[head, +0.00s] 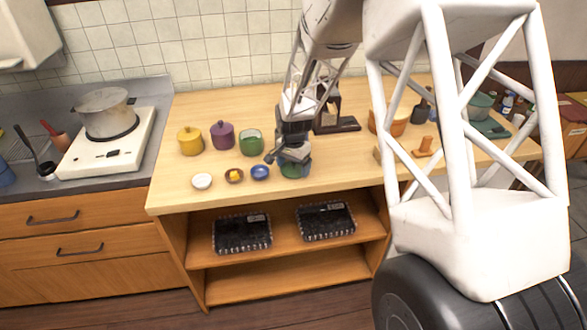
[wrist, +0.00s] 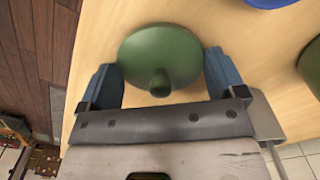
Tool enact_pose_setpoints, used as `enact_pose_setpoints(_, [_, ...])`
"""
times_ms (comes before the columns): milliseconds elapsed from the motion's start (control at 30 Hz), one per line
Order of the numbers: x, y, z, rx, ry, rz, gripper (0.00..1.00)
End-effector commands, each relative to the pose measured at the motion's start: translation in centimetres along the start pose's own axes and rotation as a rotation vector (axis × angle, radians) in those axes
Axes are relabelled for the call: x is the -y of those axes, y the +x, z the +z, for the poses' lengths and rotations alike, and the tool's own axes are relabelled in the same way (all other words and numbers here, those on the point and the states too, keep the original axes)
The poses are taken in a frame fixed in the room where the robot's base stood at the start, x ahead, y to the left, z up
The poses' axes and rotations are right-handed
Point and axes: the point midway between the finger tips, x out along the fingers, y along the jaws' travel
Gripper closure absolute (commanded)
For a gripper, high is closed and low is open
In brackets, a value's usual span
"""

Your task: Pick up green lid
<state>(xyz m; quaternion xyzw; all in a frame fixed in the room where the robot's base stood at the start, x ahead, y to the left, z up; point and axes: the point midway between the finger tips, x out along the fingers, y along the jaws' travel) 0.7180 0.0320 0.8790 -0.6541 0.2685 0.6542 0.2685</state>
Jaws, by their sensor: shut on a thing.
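The green lid (wrist: 158,55) is a round disc with a knob, between the two blue fingers of my gripper (wrist: 163,78) in the wrist view. My gripper is shut on it, with a finger at each side. In the head view my gripper (head: 290,160) is low over the front part of the wooden counter, and a bit of the green lid (head: 294,171) shows under it. I cannot tell whether the lid touches the counter. An open green pot (head: 251,142) stands to the left of my gripper.
A yellow pot (head: 190,141) and a purple pot (head: 223,136) stand left of the green one. Black trays (head: 242,233) sit on the shelf below.

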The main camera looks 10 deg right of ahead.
Motion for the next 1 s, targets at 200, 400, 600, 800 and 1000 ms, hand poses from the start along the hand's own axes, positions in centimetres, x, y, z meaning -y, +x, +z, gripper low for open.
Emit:
enact_pose_setpoints(200, [0.0,-0.2,0.0,0.0,0.0,0.0,0.34])
enact_pose_setpoints(400, [0.0,-1.4,0.0,-0.002,0.0,-0.002,0.34])
enact_pose_setpoints(600, [0.0,-3.9,0.0,-0.002,0.0,-0.002,0.34])
enact_pose_setpoints(800, [-2.1,-3.9,1.9,-0.001,0.0,-0.001,0.34])
enact_pose_setpoints(1000, [-4.4,-4.1,4.1,0.0,0.0,0.0,0.34])
